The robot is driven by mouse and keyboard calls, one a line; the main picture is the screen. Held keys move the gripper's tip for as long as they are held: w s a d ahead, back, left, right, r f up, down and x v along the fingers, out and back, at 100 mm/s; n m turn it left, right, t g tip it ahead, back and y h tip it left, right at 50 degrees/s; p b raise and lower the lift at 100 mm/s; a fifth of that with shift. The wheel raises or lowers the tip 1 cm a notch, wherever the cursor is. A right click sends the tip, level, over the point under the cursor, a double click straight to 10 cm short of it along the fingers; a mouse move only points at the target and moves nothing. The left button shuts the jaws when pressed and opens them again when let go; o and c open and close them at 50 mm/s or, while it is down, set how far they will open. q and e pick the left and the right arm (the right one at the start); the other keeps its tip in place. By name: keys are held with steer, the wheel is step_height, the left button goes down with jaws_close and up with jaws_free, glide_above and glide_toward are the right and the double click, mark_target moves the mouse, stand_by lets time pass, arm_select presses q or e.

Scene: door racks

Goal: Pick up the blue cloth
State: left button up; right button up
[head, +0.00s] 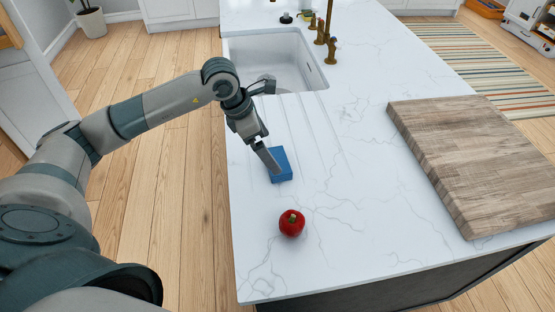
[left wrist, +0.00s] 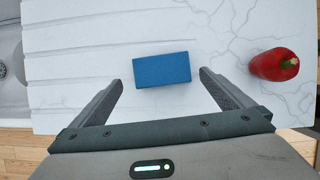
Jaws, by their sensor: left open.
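The blue cloth (head: 281,165) looks like a small folded rectangular block and lies on the white marble counter, near its left edge. In the left wrist view the blue cloth (left wrist: 161,70) lies just beyond the fingertips, between their lines. My left gripper (head: 270,160) is open and empty, reaching down at the cloth; one finger overlaps the cloth in the head view. It also shows in the left wrist view (left wrist: 160,80) with its fingers wide apart. I cannot tell whether a finger touches the cloth. My right gripper is not in view.
A red pepper (head: 291,223) stands on the counter (head: 340,200) nearer to me. A thick wooden board (head: 475,160) lies on the right. A sink (head: 270,62) with a brass tap (head: 328,35) is behind the cloth. The counter between cloth and board is clear.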

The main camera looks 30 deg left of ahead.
mark_target(278, 152)
arm_select(q)
steer(key=shift+f, duration=0.15)
steer(key=shift+w+d+f+p, duration=0.1)
steer(key=shift+d+f+p, duration=0.3)
steer(key=shift+f+p, duration=0.4)
steer(key=p+x, duration=0.1)
steer(key=x, duration=0.1)
steer(key=shift+d+f+p, duration=0.1)
steer(key=shift+f+p, duration=0.2)
steer(key=shift+p, duration=0.1)
steer(key=shift+w+f, duration=0.2)
steer(key=shift+f, duration=0.25)
steer(key=c, duration=0.9)
